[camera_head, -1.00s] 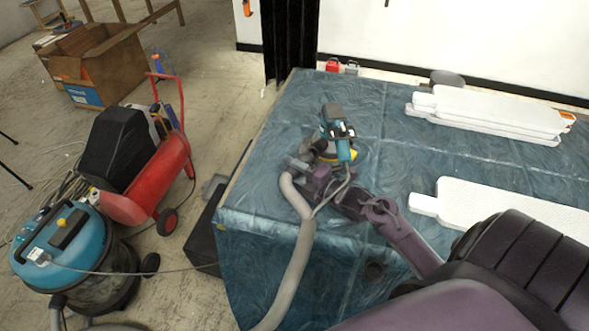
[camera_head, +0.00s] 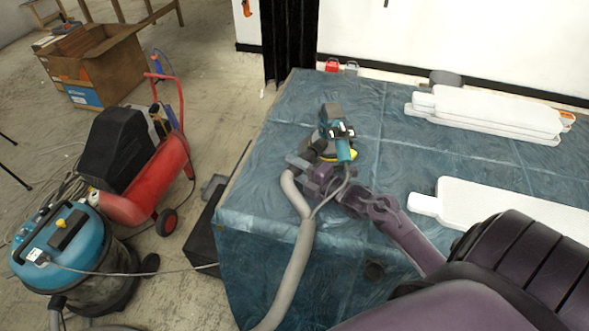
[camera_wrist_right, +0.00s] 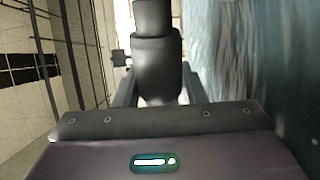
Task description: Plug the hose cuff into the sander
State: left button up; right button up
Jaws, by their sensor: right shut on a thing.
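The sander (camera_head: 337,128), teal and dark with a yellow-edged pad, stands on the blue-covered table. My right gripper (camera_head: 300,164) is just in front of and left of it, shut on the hose cuff. In the right wrist view the dark cuff (camera_wrist_right: 157,65) lies between the fingers of the gripper (camera_wrist_right: 158,88) and points away from it. The grey hose (camera_head: 296,250) hangs from the gripper over the table's front edge. In the head view the gripper hides most of the cuff, and I cannot tell whether it touches the sander. My left gripper is not in view.
The table (camera_head: 400,145) carries white relief panels (camera_head: 490,112) at the back right and another panel (camera_head: 500,205) nearer. A blue vacuum (camera_head: 75,255) and a red compressor (camera_head: 150,180) stand on the floor at left. A thin cable (camera_head: 330,200) runs from the sander beside the hose.

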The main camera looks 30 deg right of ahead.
jog(key=shift+w+d+r, duration=0.1)
jog(key=shift+w+d, duration=0.15)
jog(key=shift+d, duration=0.5)
jog(key=shift+w+d+b, duration=0.1)
jog(key=shift+d+b, duration=0.1)
jog(key=shift+b, duration=0.15)
jog(key=o, duration=1)
jog(key=shift+o, duration=0.2)
jog(key=shift+a, duration=0.1)
